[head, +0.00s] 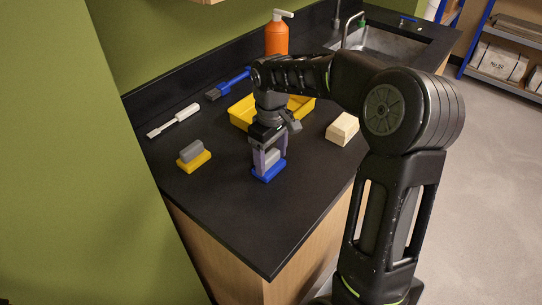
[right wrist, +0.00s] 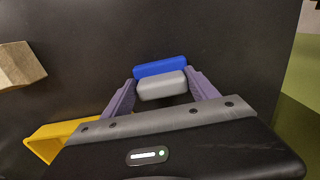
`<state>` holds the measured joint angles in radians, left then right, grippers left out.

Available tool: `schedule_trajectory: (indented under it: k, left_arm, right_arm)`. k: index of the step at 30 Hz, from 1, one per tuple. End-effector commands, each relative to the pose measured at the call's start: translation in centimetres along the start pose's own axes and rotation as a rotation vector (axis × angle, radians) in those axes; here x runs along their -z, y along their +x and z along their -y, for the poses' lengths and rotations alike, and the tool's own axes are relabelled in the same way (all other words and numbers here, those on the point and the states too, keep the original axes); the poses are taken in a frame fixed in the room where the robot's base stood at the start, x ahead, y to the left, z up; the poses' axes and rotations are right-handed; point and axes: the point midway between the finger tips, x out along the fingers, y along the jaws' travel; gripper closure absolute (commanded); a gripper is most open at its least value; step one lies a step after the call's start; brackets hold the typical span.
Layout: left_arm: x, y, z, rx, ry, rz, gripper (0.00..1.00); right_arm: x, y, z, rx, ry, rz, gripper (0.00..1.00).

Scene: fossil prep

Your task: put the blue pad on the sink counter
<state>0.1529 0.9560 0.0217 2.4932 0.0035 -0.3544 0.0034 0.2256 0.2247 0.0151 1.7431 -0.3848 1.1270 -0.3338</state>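The blue pad (head: 269,172) has a grey block-shaped grip on top and is at the near part of the black sink counter (head: 275,215). My right gripper (head: 270,158) points down over it, with one finger on each side of the grey grip. In the right wrist view, the fingers meet both ends of the grip, and the blue pad (right wrist: 160,68) shows beyond it. The pad looks level and at or very close to the counter top; I cannot tell whether there is a small gap. My left gripper is not in view.
A yellow pad with grey grip (head: 194,160) lies to the left. Behind are a yellow tray (head: 240,117), a white-handled tool (head: 180,116), a blue brush (head: 230,84), an orange bottle (head: 277,40) and the sink (head: 385,45). A pale block (head: 342,128) sits right. The counter's near end is clear.

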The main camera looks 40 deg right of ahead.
Motion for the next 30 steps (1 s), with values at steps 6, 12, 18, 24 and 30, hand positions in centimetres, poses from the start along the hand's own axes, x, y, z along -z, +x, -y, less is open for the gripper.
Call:
schedule_trajectory:
  k: [6,12,18,24,30]
  left_arm:
    - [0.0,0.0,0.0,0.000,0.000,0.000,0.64]
    - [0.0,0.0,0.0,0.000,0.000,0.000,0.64]
    - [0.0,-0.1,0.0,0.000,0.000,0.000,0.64]
    - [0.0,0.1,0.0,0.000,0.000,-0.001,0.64]
    - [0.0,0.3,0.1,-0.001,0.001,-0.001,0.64]
  right_arm:
    - [0.0,0.1,0.1,0.001,0.000,0.002,0.15]
    - [0.0,0.0,0.1,0.002,-0.001,0.002,0.15]
    - [0.0,-1.0,0.0,0.000,0.000,0.000,0.15]
    - [0.1,-4.2,0.0,-0.001,-0.001,-0.003,0.15]
    - [0.1,-8.6,0.0,-0.001,-0.001,-0.003,0.15]
